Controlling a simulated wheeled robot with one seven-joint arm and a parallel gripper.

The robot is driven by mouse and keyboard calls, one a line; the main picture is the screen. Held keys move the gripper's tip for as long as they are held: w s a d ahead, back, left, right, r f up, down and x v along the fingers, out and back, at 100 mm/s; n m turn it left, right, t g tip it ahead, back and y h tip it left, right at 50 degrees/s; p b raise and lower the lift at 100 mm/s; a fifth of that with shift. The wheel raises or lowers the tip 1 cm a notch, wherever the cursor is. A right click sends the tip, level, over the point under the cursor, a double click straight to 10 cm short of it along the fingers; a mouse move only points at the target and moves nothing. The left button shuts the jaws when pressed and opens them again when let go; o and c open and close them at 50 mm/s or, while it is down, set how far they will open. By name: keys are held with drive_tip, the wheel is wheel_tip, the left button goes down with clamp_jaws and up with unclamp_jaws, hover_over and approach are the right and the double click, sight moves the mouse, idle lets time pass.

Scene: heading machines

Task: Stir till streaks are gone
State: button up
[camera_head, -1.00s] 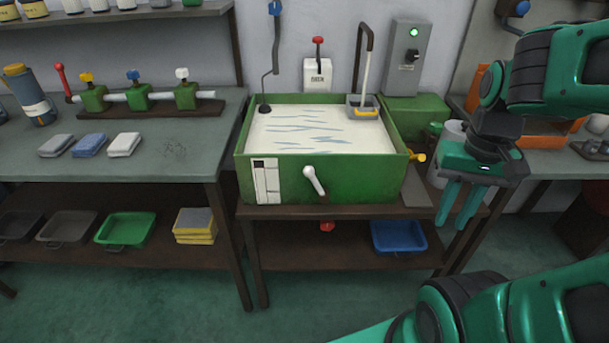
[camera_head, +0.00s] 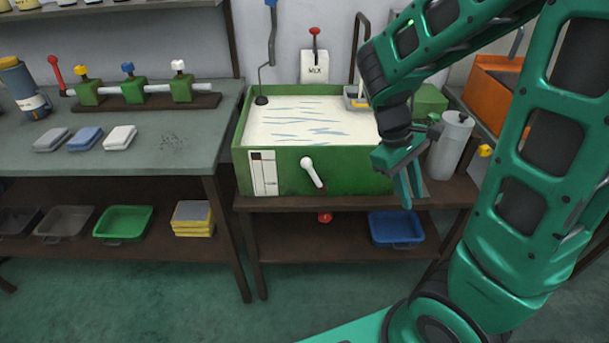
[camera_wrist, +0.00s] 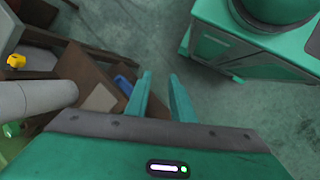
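A green tank (camera_head: 345,170) holds pale liquid (camera_head: 280,115) with several thin blue streaks across its surface. A white-handled lever (camera_head: 312,172) is on the tank's front, tilted down to the right. A red-knobbed lever (camera_head: 314,33) stands up from a white box labelled MIX (camera_head: 314,67) on the wall behind. My gripper (camera_head: 411,190) hangs in front of the tank's right end, right of the white lever, fingers down. It is empty; in the wrist view (camera_wrist: 160,80) its two fingers stand apart with floor and shelf between. My arm hides the tank's right end.
A grey cylinder (camera_head: 449,145) stands on the bench right of my gripper. A blue tray (camera_head: 396,228) and a red knob (camera_head: 324,217) are below the tank. The left bench (camera_head: 190,153) holds a valve rack (camera_head: 148,105) and several cloth-like blocks. The floor in front is open.

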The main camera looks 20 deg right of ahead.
drive_tip(key=w+a+f+n+h, duration=0.4)
drive_tip(key=w+a+n+h, duration=0.1)
drive_tip(key=w+n, duration=0.2)
drive_tip(key=n+t+h, duration=0.6)
drive_tip(key=n+t, duration=0.7)
drive_tip(key=n, duration=0.6)
approach(307, 174)
drive_tip(key=s+a+r, duration=0.2)
drive_tip(key=s+r, duration=0.2)
drive_tip(key=s, duration=0.1)
drive_tip(key=x, duration=1)
drive_tip(key=shift+w+d, duration=0.15)
drive_tip(key=shift+w, duration=0.25)
clamp_jaws()
